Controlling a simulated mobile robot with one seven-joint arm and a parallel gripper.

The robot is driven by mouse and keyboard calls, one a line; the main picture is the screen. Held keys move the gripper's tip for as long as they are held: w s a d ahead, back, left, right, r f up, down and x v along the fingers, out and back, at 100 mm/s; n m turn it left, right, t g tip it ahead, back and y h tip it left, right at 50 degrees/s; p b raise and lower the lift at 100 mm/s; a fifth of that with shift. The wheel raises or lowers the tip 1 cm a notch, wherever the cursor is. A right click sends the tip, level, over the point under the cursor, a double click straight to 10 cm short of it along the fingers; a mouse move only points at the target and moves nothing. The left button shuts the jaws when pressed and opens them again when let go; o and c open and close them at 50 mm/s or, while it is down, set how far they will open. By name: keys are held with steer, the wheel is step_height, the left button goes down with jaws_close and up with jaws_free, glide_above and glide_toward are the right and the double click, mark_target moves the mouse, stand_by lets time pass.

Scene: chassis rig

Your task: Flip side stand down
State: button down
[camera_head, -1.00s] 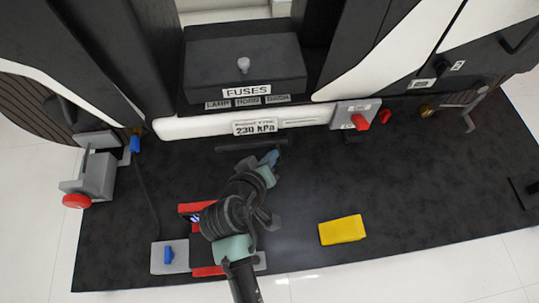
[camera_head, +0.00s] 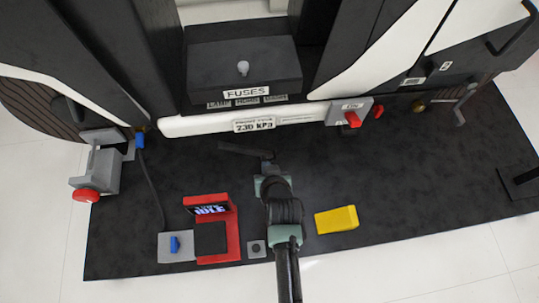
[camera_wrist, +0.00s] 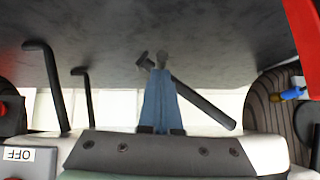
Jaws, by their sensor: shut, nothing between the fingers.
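The side stand (camera_head: 243,150) is a dark bar below the white sill, in front of the tyre-pressure plate, in the head view. Its right end is partly hidden by my gripper (camera_head: 268,163). In the wrist view a dark rod (camera_wrist: 208,103), apparently the stand, slants behind my blue fingers (camera_wrist: 160,64). The fingers are shut with nothing between them. They are beside or against the stand; I cannot tell if they touch it.
A fuse box (camera_head: 244,72) stands above the sill. A red stand with a screen (camera_head: 232,228), a grey block with a blue switch (camera_head: 176,246) and a yellow block (camera_head: 337,219) lie on the dark mat (camera_head: 400,205). A grey box with a red knob (camera_head: 348,112) is to the right.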

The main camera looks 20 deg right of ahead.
steer(key=a+f+y+b, duration=0.1)
steer(key=a+f+m+y+b, duration=0.1)
steer(key=f+b, duration=0.1)
steer(key=w+a+f+m+t+y+b, duration=0.1)
steer(key=f+b, duration=0.1)
steer(key=shift+f, duration=0.1)
steer(key=a+y+b, duration=0.1)
steer(key=a+f+m+t+y+b, duration=0.1)
steer(key=a+b, duration=0.1)
steer(key=shift+w+f+t+y+b, duration=0.3)
steer(key=shift+w+f+y, duration=0.1)
steer(key=shift+w+a+f+b, duration=0.15)
steer(key=shift+w+a+b, duration=0.05)
steer(key=shift+a, duration=0.55)
steer(key=shift+w+a+f+b, duration=0.1)
steer(key=shift+w+a+b, duration=0.1)
steer(key=shift+a, duration=0.55)
steer(key=shift+a, duration=0.15)
